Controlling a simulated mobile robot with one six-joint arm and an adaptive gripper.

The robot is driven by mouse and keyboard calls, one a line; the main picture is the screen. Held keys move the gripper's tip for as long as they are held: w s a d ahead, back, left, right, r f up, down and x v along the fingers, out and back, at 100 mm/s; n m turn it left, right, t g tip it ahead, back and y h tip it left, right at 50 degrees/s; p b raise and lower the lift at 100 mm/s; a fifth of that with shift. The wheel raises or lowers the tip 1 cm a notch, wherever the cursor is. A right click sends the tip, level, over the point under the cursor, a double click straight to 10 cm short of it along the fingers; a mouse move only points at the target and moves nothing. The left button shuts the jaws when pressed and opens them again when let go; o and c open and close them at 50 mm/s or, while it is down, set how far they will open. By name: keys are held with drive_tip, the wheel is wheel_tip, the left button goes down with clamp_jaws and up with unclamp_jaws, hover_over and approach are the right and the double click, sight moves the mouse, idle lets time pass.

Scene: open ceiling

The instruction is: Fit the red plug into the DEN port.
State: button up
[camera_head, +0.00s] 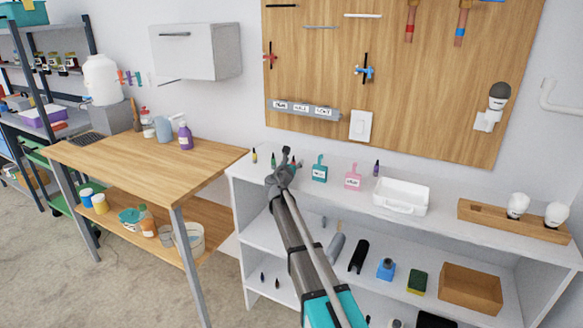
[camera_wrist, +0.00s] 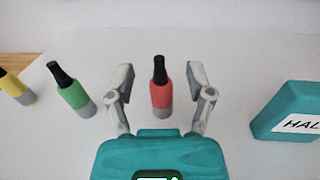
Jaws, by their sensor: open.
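The red plug (camera_wrist: 161,94) stands upright on the white shelf top, with a black tip and a grey base. My gripper (camera_wrist: 161,80) is open, with one finger to each side of the plug in the wrist view and a gap on both sides. In the head view my gripper (camera_head: 290,158) is over the shelf top and the red plug (camera_head: 294,163) is mostly hidden by it. The grey port strip (camera_head: 330,114) is on the wooden board above, with several small white labels. The leftmost label (camera_head: 280,104) seems to read DEN, but is small.
A green plug (camera_wrist: 74,92) and a yellow plug (camera_wrist: 15,88) stand left of the red one. A teal HALL tag (camera_wrist: 283,108) stands close on the right. A pink tag (camera_head: 353,178), a purple plug (camera_head: 376,168) and a white tray (camera_head: 401,194) are farther right.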

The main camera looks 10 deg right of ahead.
clamp_jaws()
idle(0.4)
drive_tip(key=shift+r, duration=0.15)
drive_tip(key=shift+r+p, duration=0.95)
drive_tip(key=shift+p, duration=0.1)
drive_tip(key=s+a+r+p, duration=0.1)
drive_tip(key=s+r+p, duration=1)
drive_tip(key=s, duration=0.3)
drive_tip(key=shift+a, duration=0.35)
